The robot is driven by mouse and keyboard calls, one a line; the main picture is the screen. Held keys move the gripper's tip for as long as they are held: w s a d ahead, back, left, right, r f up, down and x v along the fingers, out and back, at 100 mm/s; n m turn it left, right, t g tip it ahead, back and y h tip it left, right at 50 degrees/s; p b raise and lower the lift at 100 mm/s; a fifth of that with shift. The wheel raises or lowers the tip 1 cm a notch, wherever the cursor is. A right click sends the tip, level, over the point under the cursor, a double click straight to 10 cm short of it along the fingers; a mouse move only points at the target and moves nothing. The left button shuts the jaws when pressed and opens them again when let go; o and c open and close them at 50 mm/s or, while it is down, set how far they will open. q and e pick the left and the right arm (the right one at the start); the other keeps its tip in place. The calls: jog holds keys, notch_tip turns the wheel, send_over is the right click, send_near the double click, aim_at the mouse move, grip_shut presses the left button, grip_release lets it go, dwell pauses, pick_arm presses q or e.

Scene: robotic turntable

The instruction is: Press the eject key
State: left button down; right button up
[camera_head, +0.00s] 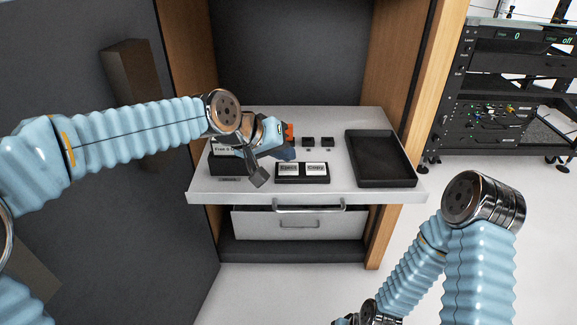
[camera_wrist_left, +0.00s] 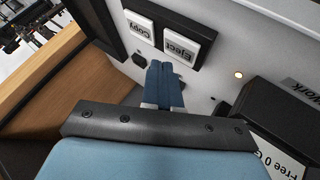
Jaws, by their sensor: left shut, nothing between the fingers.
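A black key block (camera_head: 302,180) lies on the white pull-out shelf. It carries two white keys, the Eject key (camera_head: 289,168) on the left and the Copy key (camera_head: 316,168) on the right. In the left wrist view the Eject key (camera_wrist_left: 181,46) and the Copy key (camera_wrist_left: 139,27) show near the top. My left gripper (camera_head: 287,153) is just behind the key block in the head view. Its blue fingers (camera_wrist_left: 163,70) are together and empty, with their tips close to the Eject key's edge. Whether they touch it I cannot tell. My right gripper is out of view.
The white shelf (camera_head: 344,189) has a black tray (camera_head: 381,158) at the right and a black labelled box (camera_head: 230,165) at the left, partly behind my arm. Two small dark blocks (camera_head: 318,141) stand behind the keys. Wooden cabinet walls (camera_head: 397,60) flank the shelf.

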aim_at(284, 169)
pick_arm(q)
jog(key=shift+r+p, duration=1.75)
jog(key=shift+r, duration=0.65)
